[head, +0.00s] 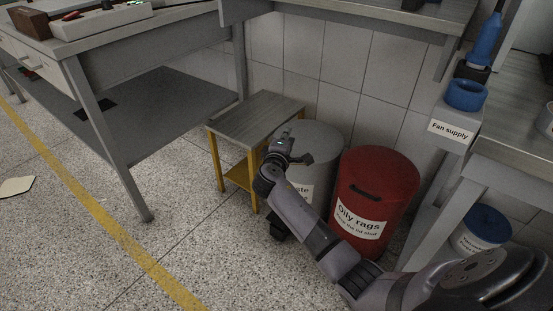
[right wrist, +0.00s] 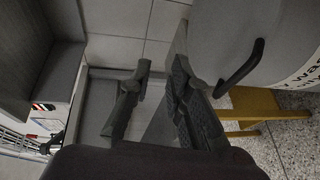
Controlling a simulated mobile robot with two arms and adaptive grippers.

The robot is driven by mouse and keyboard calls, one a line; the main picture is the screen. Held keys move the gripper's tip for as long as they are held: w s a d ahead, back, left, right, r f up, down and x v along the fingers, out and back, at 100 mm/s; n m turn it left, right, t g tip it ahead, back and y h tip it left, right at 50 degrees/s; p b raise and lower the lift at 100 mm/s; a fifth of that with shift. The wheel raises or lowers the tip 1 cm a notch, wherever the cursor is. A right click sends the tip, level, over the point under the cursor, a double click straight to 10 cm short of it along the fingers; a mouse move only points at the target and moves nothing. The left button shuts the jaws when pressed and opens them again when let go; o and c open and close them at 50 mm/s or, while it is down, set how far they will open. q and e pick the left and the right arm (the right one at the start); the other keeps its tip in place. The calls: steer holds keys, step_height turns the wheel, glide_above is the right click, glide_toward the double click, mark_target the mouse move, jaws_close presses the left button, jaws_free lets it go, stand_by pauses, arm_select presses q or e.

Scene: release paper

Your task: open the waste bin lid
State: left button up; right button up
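The grey waste bin (head: 322,141) stands against the tiled wall, its lid closed and its label partly hidden behind my right arm. In the right wrist view the bin (right wrist: 285,45) fills the upper right, with a black bar handle (right wrist: 243,66) on it. My right gripper (head: 294,148) is over the bin's left edge, near the lid. In the right wrist view its fingers (right wrist: 161,72) are apart with nothing between them. The handle is outside the gap, beside the right-hand finger; I cannot tell whether they touch. My left gripper is not in view.
A small table with yellow legs (head: 255,120) stands close left of the bin. A red oily rags bin (head: 382,180) stands close right. A workbench (head: 140,38) is at the left, and a blue-lidded container (head: 486,222) at the right. The floor in front is clear.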

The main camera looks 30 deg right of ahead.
steer(key=p+v, duration=0.5)
steer(key=v, duration=0.8)
steer(key=shift+s+a+f+p, duration=0.2)
steer(key=shift+s+p, duration=0.1)
stand_by(0.5)
stand_by(0.4)
